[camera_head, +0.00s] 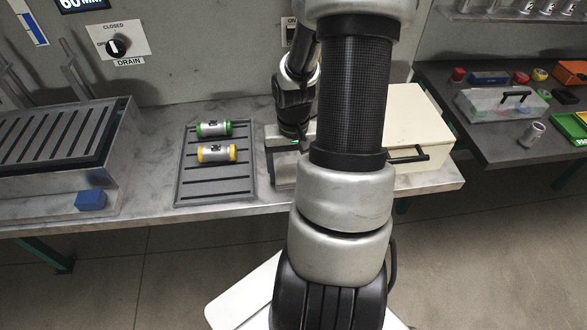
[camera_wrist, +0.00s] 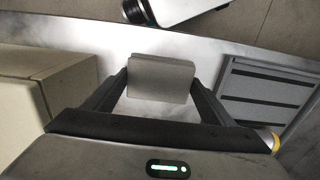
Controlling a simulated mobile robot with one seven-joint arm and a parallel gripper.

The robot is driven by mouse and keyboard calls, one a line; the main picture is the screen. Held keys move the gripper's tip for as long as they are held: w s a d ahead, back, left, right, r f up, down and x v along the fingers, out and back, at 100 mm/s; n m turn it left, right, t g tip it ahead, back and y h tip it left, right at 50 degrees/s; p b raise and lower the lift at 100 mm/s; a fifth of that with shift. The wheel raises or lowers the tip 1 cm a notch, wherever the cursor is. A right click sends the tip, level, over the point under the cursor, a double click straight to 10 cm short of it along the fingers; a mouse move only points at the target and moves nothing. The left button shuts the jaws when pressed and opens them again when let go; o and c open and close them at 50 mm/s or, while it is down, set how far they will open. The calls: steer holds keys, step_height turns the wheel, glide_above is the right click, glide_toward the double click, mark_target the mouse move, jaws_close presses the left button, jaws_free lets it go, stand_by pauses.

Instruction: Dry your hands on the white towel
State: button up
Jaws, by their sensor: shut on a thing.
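My gripper (camera_wrist: 160,88) shows in the wrist view with its two dark fingers on either side of a pale grey, flat-faced pad (camera_wrist: 161,72). It is shut on this pad, above the grey metal bench (camera_wrist: 206,60). I cannot tell whether the pad is the white towel; no other clear towel shows. In the head view my gripper is low over the bench, left of a cream box, and my arm hides much of it.
A slotted tray (camera_head: 183,180) holds a green-ended cylinder (camera_head: 214,129) and a yellow-ended cylinder (camera_head: 217,153). The cream box (camera_head: 418,120) stands close on the right. A blue block (camera_head: 90,200) lies at left. A second table (camera_head: 487,145) holds a clear case (camera_head: 500,106).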

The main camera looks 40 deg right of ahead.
mark_target(293, 172)
stand_by(0.3)
steer(key=o, duration=1.1)
steer(key=shift+o, duration=0.2)
step_height(293, 172, up, 18)
steer(key=p, duration=0.3)
steer(key=shift+f, duration=0.25)
